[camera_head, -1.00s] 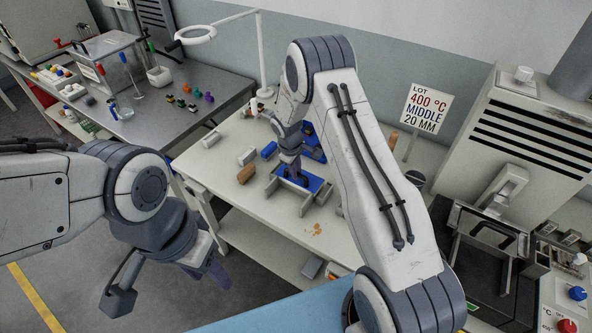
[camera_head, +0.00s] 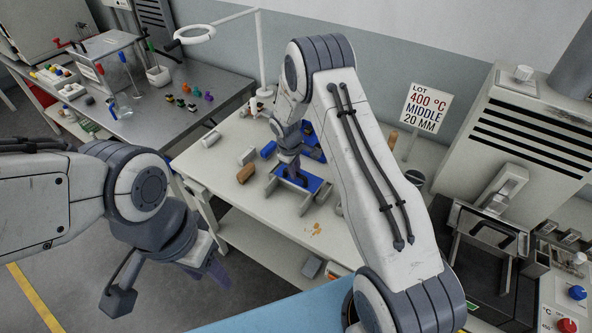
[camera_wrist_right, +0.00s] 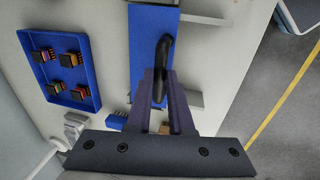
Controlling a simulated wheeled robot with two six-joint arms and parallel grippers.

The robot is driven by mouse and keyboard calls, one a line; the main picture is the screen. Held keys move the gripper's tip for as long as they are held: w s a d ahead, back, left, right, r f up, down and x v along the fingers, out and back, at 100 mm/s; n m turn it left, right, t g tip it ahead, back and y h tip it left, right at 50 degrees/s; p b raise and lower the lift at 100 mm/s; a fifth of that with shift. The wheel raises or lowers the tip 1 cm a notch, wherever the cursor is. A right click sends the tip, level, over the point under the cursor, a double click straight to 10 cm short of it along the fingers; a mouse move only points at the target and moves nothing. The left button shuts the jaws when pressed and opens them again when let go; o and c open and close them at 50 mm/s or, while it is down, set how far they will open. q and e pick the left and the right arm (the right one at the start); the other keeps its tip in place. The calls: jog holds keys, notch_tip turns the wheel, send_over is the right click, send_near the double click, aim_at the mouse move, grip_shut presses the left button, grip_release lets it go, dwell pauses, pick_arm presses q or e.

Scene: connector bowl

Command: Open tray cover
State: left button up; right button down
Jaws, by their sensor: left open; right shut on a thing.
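The blue tray cover (camera_head: 312,184) lies between light grey side pieces on the white table. It also shows in the right wrist view (camera_wrist_right: 148,22), with a curved black handle (camera_wrist_right: 165,52) on top. My right gripper (camera_wrist_right: 160,76) is shut on this handle from above; it also shows in the head view (camera_head: 296,172), partly hidden by its own arm. I cannot tell whether the cover is lifted. My left gripper (camera_head: 218,270) is open and empty, left of the table and well away from the cover.
An open blue tray (camera_wrist_right: 68,98) with several small connectors lies beside the cover. Grey and brown blocks (camera_head: 246,173) lie to its left. A sign (camera_head: 420,107) and a furnace-like machine (camera_head: 525,140) stand at the right. The table's front left is clear.

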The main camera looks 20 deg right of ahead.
pick_arm(q)
jog(key=shift+s+f+b, duration=0.25)
jog(key=shift+f+b, duration=0.3)
jog(key=shift+f, duration=0.1)
jog(key=shift+s+f+b, duration=0.25)
jog(key=shift+f+b, duration=0.3)
jog(key=shift+f, duration=0.05)
pick_arm(e)
jog(key=s+a, duration=0.4)
jog(key=a, duration=0.1)
jog(key=shift+a, duration=0.3)
jog(key=shift+s+r, duration=0.1)
jog(key=c, duration=0.8)
grip_release()
pick_arm(q)
notch_tip(320, 180, down, 2)
jog(key=shift+f+b, duration=0.1)
jog(key=shift+b, duration=1)
pick_arm(e)
notch_tip(320, 180, up, 10)
jog(key=s+a, duration=0.1)
jog(key=shift+s+a, duration=0.15)
jog(key=shift+a, duration=0.15)
